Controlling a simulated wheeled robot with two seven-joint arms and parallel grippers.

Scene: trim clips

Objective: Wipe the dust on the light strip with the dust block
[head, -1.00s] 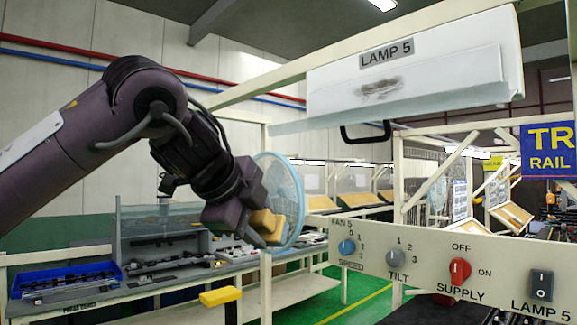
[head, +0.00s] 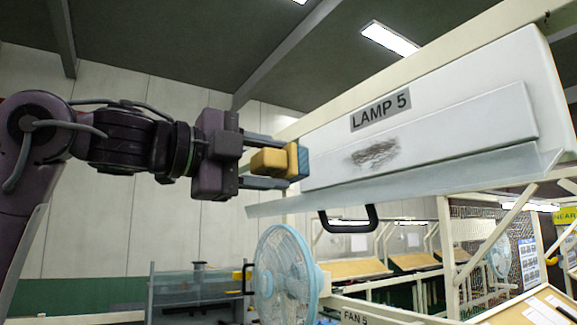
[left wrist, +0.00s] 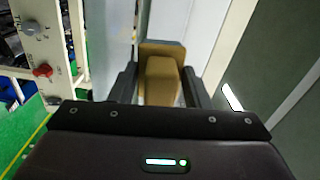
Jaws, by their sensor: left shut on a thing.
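The light strip (head: 450,127) is a long white lamp housing labelled LAMP 5, with a grey smudge of dust (head: 374,153) on its face left of the middle. My left gripper (head: 275,161) is shut on the dust block (head: 272,161), a yellow block with a blue pad at its front. The pad is close to the left end of the strip, left of the dust; I cannot tell whether it touches. In the left wrist view the block (left wrist: 160,80) sits between the two fingers. My right gripper is not in view.
A translucent shield (head: 420,178) runs along the strip's lower edge, with a black handle (head: 348,218) below it. A blue fan (head: 285,275) stands beneath. A cream frame rail (head: 450,62) runs above the strip.

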